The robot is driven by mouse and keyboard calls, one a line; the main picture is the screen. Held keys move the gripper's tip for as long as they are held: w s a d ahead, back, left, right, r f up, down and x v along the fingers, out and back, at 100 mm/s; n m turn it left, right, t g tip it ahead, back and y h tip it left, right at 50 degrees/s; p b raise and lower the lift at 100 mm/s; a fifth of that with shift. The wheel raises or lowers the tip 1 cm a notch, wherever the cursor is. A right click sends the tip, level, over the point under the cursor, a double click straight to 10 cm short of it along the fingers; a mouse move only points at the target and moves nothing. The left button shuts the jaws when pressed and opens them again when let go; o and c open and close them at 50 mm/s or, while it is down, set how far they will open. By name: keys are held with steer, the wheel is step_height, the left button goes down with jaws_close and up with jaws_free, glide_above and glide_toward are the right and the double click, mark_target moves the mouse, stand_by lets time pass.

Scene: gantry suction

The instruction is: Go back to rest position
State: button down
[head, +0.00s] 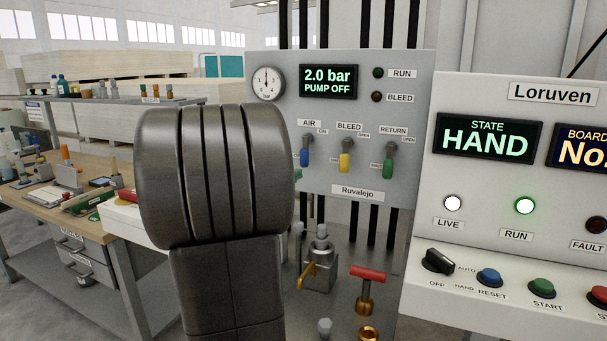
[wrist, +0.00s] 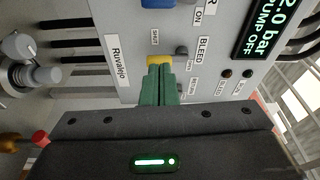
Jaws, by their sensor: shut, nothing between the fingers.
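My gripper (wrist: 159,72) shows in the wrist view, its two green fingers together and empty. The fingertips are close to the yellow BLEED lever (wrist: 157,60); I cannot tell whether they touch it. There the yellow BLEED lever (head: 345,162) hangs down between the blue AIR lever (head: 304,157) and the green RETURN lever (head: 388,168).
The pump panel (head: 400,100) reads 2.0 bar, PUMP OFF. Below it are a red-handled valve (head: 367,273) and a metal fitting (head: 320,262). A control console (head: 480,85) showing HAND stands at right. A cluttered workbench (head: 125,232) stands at left.

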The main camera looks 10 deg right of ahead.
steer(key=shift+s+a, duration=0.3)
steer(key=shift+a, duration=0.1)
steer(key=shift+f, duration=0.1)
